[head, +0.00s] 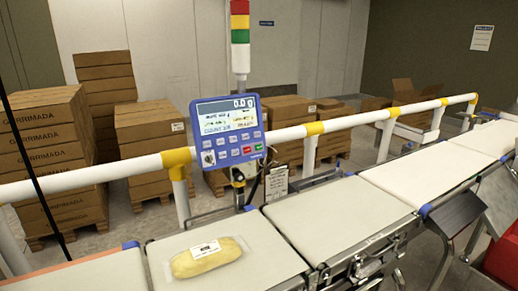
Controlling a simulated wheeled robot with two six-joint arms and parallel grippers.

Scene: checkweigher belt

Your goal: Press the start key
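The blue checkweigher control panel (229,132) stands on a post behind the belt, left of the middle. Its screen (228,113) is lit, and the top line seems to read 0.0 g. Below the screen are rows of small keys. Neither of my grippers is in view, and nothing covers the keys.
A wrapped yellow pack (207,257) with a white label lies on the near belt (262,251). A white rail (95,174) with yellow joints runs behind the belts, passing by the panel. A signal tower (240,38) rises above it. Stacked cartons (45,135) stand behind the rail.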

